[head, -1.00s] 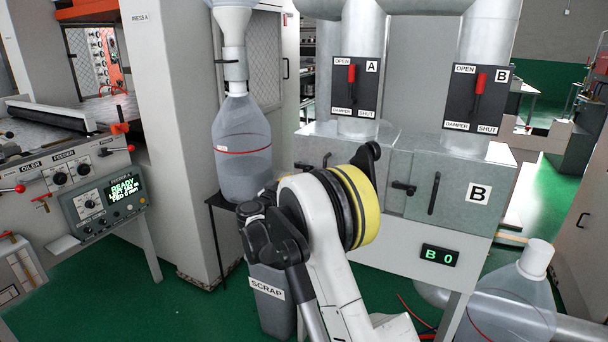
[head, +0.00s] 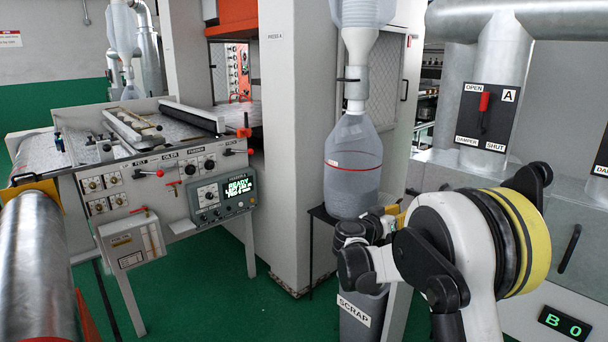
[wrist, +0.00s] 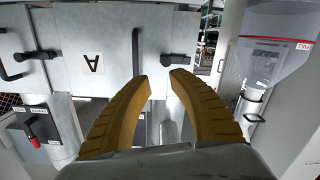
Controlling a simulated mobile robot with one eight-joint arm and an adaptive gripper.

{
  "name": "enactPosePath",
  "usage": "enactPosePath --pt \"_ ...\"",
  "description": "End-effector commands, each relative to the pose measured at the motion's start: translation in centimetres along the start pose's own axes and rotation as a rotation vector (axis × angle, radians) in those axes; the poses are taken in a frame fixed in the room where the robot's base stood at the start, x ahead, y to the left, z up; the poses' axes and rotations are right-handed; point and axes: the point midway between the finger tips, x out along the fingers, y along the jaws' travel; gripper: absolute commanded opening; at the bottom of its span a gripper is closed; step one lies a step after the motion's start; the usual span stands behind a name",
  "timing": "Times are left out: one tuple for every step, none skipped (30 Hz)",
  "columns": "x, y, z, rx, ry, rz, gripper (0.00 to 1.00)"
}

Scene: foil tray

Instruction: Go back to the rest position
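My gripper shows in the wrist view (wrist: 159,82) with its two ochre, ribbed fingers apart and nothing between the tips. In the head view only a bit of its yellow fingers (head: 392,215) shows behind my folded arm, in front of the clear bottle-shaped container (head: 353,165). In the wrist view the picture is upside down. The fingers are in front of a grey cabinet (wrist: 100,35) marked A, and I cannot tell the distance. No object is held.
A grey scrap bin (head: 365,318) stands below the container. The feeder machine (head: 165,170) with its green display is at left, beside a steel roll (head: 33,265). The damper A lever (head: 484,103) is at right. Green floor is open between the feeder and bin.

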Motion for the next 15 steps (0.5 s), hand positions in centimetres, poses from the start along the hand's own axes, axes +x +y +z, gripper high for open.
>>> enactPosePath --pt "-0.8 1.4 -0.5 -0.015 -0.042 -0.011 0.25" --pt "-1.4 2.2 -0.7 -0.026 -0.073 -0.021 0.25" --pt "-2.3 3.4 -0.8 -0.042 -0.118 -0.038 0.25" --pt "-3.1 4.3 -0.9 -0.055 -0.153 -0.053 0.25" --pt "-4.0 5.3 -0.9 -0.069 -0.188 -0.07 0.25" --pt "-5.2 6.5 -0.8 -0.086 -0.234 -0.095 0.25" --pt "-6.2 7.4 -0.7 -0.1 -0.267 -0.116 0.25" --pt "-7.2 8.2 -0.5 -0.112 -0.299 -0.137 0.25" --pt "-8.7 9.3 -0.2 -0.128 -0.34 -0.167 0.25" --pt "-9.8 10.2 0.1 -0.138 -0.37 -0.192 0.25" --pt "-11.0 11.0 0.5 -0.149 -0.399 -0.217 0.25" --pt "-12.6 12.1 1.0 -0.163 -0.436 -0.253 0.25" --pt "-13.9 12.8 1.4 -0.173 -0.463 -0.281 0.25" --pt "-15.2 13.6 1.9 -0.183 -0.488 -0.31 0.25" --pt "-17.0 14.6 2.5 -0.194 -0.52 -0.351 0.25"
